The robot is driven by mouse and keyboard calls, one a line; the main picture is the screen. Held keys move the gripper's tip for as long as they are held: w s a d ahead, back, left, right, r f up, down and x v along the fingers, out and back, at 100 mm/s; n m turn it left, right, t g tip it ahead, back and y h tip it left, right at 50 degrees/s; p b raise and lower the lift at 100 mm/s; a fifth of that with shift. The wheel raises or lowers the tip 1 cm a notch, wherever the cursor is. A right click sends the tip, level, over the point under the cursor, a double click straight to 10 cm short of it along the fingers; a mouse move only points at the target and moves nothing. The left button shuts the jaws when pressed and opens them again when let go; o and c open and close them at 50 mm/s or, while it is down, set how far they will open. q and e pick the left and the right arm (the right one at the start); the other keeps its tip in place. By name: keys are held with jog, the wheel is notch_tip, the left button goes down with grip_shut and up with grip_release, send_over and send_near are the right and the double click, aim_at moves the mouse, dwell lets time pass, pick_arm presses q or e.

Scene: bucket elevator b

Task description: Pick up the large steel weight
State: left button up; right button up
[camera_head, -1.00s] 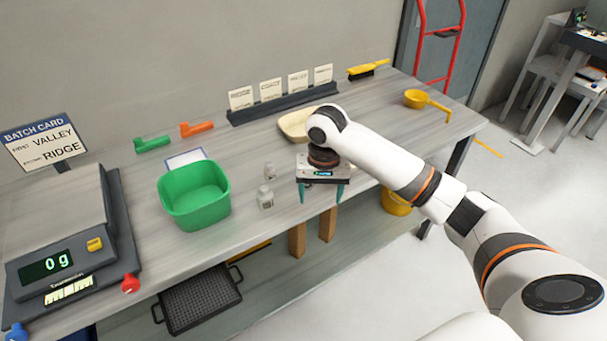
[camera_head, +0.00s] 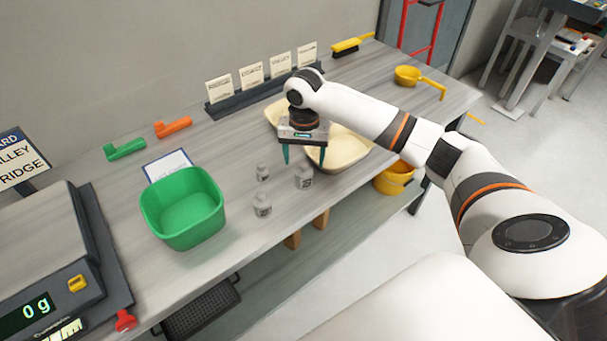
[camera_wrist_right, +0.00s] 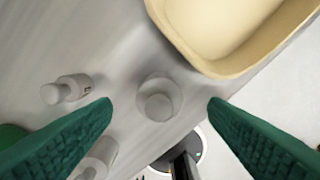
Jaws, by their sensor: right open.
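Three grey steel weights with knobs stand upright on the bench. The one that looks largest (camera_head: 304,176) is on the right, a middle one (camera_head: 262,205) is nearer the front edge, and a small one (camera_head: 262,172) is behind it. My right gripper (camera_head: 304,158) is open and empty, pointing down above the right-hand weight. In the right wrist view that weight (camera_wrist_right: 158,98) lies between the spread green fingertips (camera_wrist_right: 160,106), seen from above, with no visible contact. The small weight (camera_wrist_right: 68,88) and the middle one (camera_wrist_right: 98,158) are to its left. My left gripper is not seen.
Cream trays (camera_head: 345,150) lie just behind and right of the weights. A green bin (camera_head: 183,208) stands to their left, and a scale (camera_head: 45,250) reading 0 g is at far left. A card rack (camera_head: 262,90) is at the back. The bench's front edge is close.

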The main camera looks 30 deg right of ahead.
aim_at(304, 164)
jog(key=shift+w+f, duration=0.1)
jog(key=shift+f, duration=0.6)
jog(key=f, duration=0.3)
jog(key=shift+s+a+f+p, duration=0.1)
jog(key=shift+s+f+p, duration=0.15)
jog(key=shift+p, duration=0.15)
jog(key=shift+w+f, duration=0.1)
jog(key=shift+f, duration=0.4)
jog(key=c, duration=0.5)
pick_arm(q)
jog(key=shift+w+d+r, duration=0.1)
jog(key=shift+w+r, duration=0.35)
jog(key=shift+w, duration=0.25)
pick_arm(e)
jog(key=c, duration=0.7)
jog(key=shift+r, duration=0.1)
